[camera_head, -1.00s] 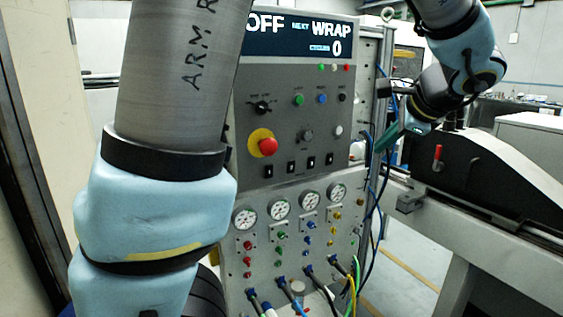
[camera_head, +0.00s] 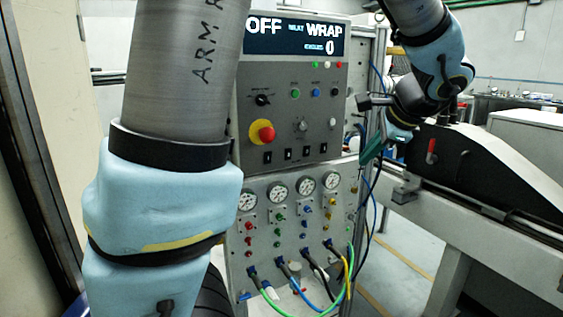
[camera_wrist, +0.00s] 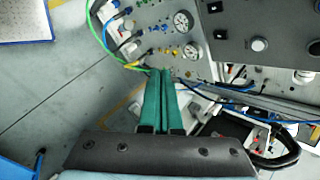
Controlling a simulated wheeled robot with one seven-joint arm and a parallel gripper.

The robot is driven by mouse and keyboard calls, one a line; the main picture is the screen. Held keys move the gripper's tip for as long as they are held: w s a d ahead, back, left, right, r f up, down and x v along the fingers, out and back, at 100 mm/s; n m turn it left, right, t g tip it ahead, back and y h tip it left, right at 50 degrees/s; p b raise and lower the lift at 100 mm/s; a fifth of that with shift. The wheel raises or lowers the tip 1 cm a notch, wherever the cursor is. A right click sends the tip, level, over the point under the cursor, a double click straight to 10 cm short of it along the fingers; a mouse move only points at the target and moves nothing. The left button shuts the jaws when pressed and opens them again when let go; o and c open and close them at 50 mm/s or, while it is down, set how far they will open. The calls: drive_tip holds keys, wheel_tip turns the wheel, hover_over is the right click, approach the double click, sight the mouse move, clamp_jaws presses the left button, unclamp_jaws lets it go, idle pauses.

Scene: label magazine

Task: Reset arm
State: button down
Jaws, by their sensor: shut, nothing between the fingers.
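My gripper (camera_head: 371,151) has green fingers and is in the air just right of the grey control panel (camera_head: 345,105) in the head view. In the wrist view my gripper (camera_wrist: 160,73) has its fingers side by side and closed, with nothing held. The fingertips overlap the view of the panel's lower part; whether they touch it I cannot tell. My arm (camera_head: 432,65) comes down from the upper right.
The panel carries a display (camera_head: 300,35) reading OFF and WRAP, a red stop button (camera_head: 264,132), gauges (camera_head: 306,186) and coloured hoses (camera_head: 348,290). A black machine cover (camera_head: 470,165) stands at right. Floor (camera_head: 405,265) is open between them.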

drive_tip(key=s+a+f+n+g+h, duration=0.1)
drive_tip(key=s+a+f+n+g, duration=0.1)
drive_tip(key=a+f+n, duration=0.3)
drive_tip(key=s+a+f+n+g+h, duration=0.1)
drive_tip(key=a+f+n, duration=0.4)
drive_tip(key=a, duration=0.6)
drive_tip(key=s+a+f+n+g+h, duration=0.1)
drive_tip(key=s+a+f+n+g, duration=0.1)
drive_tip(key=a+n, duration=0.5)
wheel_tip(320, 180, down, 3)
drive_tip(key=shift+s+a+r+n+g, duration=0.1)
drive_tip(key=shift+s+a+n+g, duration=0.2)
drive_tip(key=shift+s+a, duration=0.55)
drive_tip(key=shift+w+a, duration=0.1)
drive_tip(key=shift+w, duration=0.05)
